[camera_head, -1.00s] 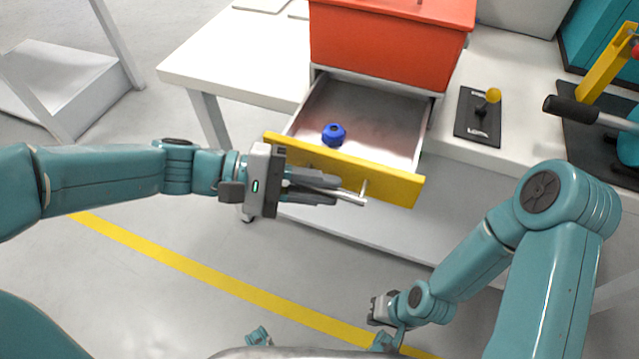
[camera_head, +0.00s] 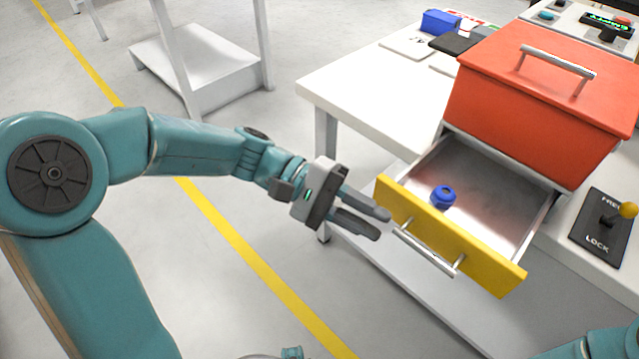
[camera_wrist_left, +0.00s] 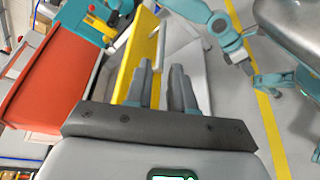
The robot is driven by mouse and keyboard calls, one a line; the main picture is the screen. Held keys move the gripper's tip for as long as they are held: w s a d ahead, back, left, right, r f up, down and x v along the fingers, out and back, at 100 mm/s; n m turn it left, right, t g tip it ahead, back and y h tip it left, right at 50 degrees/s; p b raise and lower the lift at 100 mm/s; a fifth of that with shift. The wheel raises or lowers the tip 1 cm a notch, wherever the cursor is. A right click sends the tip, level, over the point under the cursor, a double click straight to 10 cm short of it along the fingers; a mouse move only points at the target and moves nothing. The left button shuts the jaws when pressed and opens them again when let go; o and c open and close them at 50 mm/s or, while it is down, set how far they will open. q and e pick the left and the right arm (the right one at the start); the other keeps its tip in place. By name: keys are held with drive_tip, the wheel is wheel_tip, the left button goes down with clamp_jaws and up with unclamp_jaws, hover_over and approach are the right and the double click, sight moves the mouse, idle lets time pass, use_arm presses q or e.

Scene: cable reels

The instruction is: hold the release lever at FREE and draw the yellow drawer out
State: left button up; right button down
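The yellow drawer (camera_head: 470,250) stands drawn out below the red cabinet, its inside open to view. Its silver bar handle (camera_head: 428,250) is on the front and also shows in the left wrist view (camera_wrist_left: 140,75). My left gripper (camera_head: 384,225) is open and empty, its fingers apart, left of the handle and just off the drawer front. My right gripper is small and unclear in the left wrist view.
A blue knob-like piece (camera_head: 442,197) lies inside the drawer. The red box (camera_head: 545,105) with a top handle sits above it on the white table (camera_head: 365,95). A blue box (camera_head: 440,22) stands behind.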

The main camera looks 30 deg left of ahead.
use_arm(q)
drive_tip(key=p+v, duration=0.1)
drive_tip(key=v, duration=0.7)
drive_tip(key=shift+a, duration=0.25)
drive_tip(key=s+d+f+m+y, duration=0.1)
drive_tip(key=s+d+f+y, duration=0.2)
drive_tip(key=f, duration=1)
drive_tip(key=s+d+f+m+y, duration=0.15)
drive_tip(key=s+f+y, duration=0.3)
drive_tip(key=f, duration=0.85)
drive_tip(key=s+d+f+m+y, duration=0.15)
drive_tip(key=f+y, duration=0.25)
drive_tip(key=f, duration=0.9)
wheel_tip(320, 180, up, 17)
drive_tip(key=p, duration=1.7)
drive_tip(key=shift+s+f+m, duration=0.25)
drive_tip(key=shift+s+m, duration=0.05)
drive_tip(key=shift+s, duration=0.05)
